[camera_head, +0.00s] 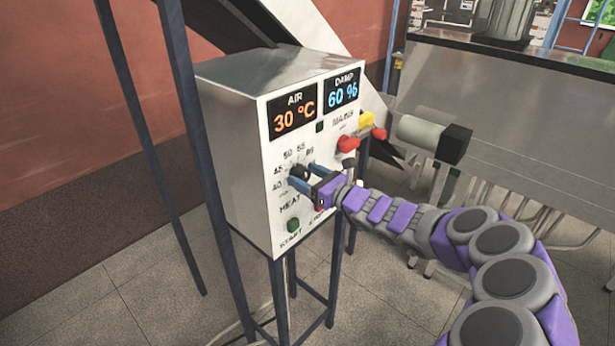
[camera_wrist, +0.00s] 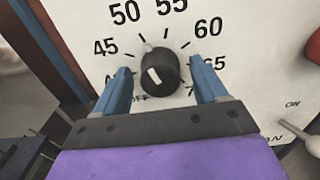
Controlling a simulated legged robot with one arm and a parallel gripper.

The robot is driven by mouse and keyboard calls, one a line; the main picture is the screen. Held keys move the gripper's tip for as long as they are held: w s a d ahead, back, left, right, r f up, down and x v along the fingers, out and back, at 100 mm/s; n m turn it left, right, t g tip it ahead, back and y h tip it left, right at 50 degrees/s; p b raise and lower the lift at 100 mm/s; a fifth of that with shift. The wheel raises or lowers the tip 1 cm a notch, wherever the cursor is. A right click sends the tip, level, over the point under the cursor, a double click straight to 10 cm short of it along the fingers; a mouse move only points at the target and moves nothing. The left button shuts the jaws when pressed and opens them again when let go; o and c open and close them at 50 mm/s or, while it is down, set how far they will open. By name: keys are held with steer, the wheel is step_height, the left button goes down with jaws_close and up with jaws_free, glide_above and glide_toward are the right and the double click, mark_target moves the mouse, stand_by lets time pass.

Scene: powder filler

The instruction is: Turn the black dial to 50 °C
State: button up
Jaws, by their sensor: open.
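The black dial (camera_wrist: 160,68) is on the white front panel of the control box, below the "AIR" display in the head view (camera_head: 299,171). A short white mark shows on the left part of its face in the wrist view; its exact setting is hard to tell. Numbers from 45 to 65 are readable around it, with "50" at its upper left and "OFF" below. My gripper (camera_wrist: 161,72) is open, with one blue finger on each side of the dial and visible gaps between. In the head view my gripper (camera_head: 304,173) reaches the panel from the right.
The control box (camera_head: 228,140) stands on dark legs. Its displays read 30 °C (camera_head: 294,116) and 60 % (camera_head: 342,92). A green button (camera_head: 293,225) sits below the dial. Red knobs (camera_head: 348,144) and a yellow part (camera_head: 366,120) are at the right. A metal bench (camera_head: 500,110) stands behind.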

steer(key=c, duration=1)
steer(key=shift+r+n, duration=0.1)
steer(key=shift+n, duration=0.2)
steer(key=o, duration=1)
steer(key=shift+s+d, duration=0.1)
steer(key=shift+d, duration=0.05)
steer(key=v, duration=1.7)
